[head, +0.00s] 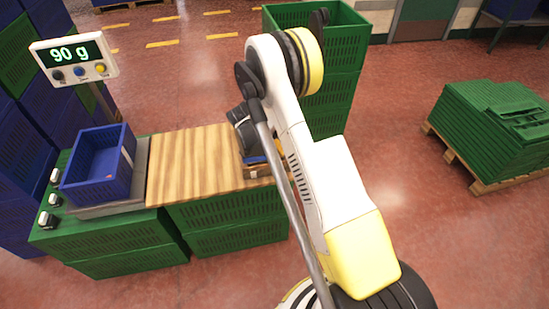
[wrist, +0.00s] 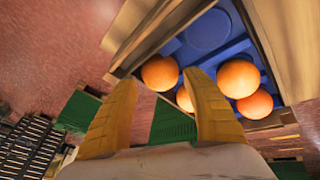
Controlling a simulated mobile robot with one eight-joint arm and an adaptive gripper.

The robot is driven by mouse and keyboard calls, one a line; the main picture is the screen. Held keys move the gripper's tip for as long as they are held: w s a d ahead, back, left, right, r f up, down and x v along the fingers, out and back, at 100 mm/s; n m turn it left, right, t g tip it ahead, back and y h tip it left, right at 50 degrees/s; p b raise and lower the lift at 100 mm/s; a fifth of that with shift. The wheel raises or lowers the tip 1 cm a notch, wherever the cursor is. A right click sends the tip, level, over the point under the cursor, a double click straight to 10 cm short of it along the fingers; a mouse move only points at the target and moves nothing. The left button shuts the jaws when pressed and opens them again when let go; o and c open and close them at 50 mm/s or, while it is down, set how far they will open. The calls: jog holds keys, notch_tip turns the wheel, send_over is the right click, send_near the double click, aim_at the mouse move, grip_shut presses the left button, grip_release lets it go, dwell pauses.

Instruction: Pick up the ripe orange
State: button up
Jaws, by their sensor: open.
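In the wrist view, several oranges lie in a wooden crate (wrist: 287,25) with a blue moulded liner (wrist: 205,35). One orange (wrist: 160,72) lies at the left, near the crate's wall. A second orange (wrist: 238,77) and a redder third orange (wrist: 255,104) lie at the right, and another (wrist: 184,98) is partly hidden behind a finger. I cannot tell for sure which is the ripe one. My gripper (wrist: 160,80) is open, its two yellow fingers apart, with the left orange showing between the tips. It looks empty. In the head view my arm hides most of the crate (head: 258,171).
A wooden board (head: 195,165) lies on green crates (head: 235,220). Left of it, a blue crate (head: 88,188) with a small reddish spot inside stands on a scale, whose display (head: 75,57) reads 90 g. Tall green crates (head: 338,105) stand behind my arm.

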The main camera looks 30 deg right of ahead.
aim_at(272, 152)
jog(key=b+x, duration=0.2)
jog(key=x, duration=0.2)
jog(key=shift+a+f, duration=0.1)
jog(key=shift+a, duration=0.05)
jog(key=c, duration=1.1)
jog(key=shift+r+p, duration=0.55)
jog(key=shift+r, duration=0.1)
jog(key=r+p, duration=0.1)
jog(key=r, duration=0.1)
jog(key=s+r+p, duration=0.1)
jog(key=r, duration=0.1)
jog(key=s+r+p, duration=0.1)
jog(key=s+r, duration=0.1)
jog(key=s, duration=0.1)
jog(key=s+r+p, duration=0.1)
jog(key=s+r, duration=0.1)
jog(key=s, duration=0.2)
jog(key=s+d+r+p, duration=0.1)
jog(key=s+r, duration=0.1)
jog(key=s, duration=0.1)
jog(key=shift+s+p, duration=0.3)
jog(key=shift+p, duration=0.1)
